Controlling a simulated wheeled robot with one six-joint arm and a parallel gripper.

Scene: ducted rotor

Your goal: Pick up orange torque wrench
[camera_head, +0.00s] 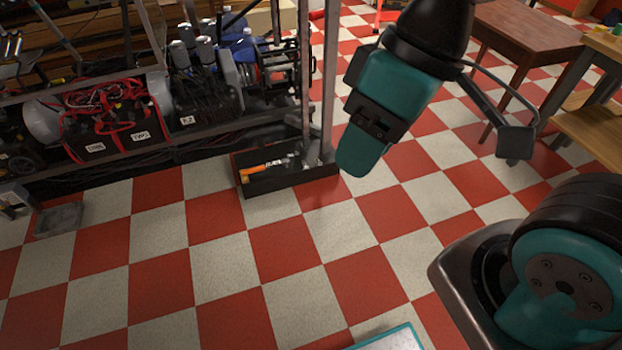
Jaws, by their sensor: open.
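The orange torque wrench (252,172) lies in a low black tray (292,188) on the floor, left of the picture's middle. Its orange handle is at the left, and metal parts show to the right of it. At this size I cannot tell whether those parts belong to the wrench. My gripper (361,152) is teal and black and points down, to the right of the tray and apart from the wrench in the picture. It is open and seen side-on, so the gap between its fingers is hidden. Nothing shows held in it.
Two upright metal posts (329,75) stand at the tray's back right. A rack with cables and machinery (110,115) runs along the left behind it. A wooden table (530,35) is at the upper right. A grey block (58,219) lies far left.

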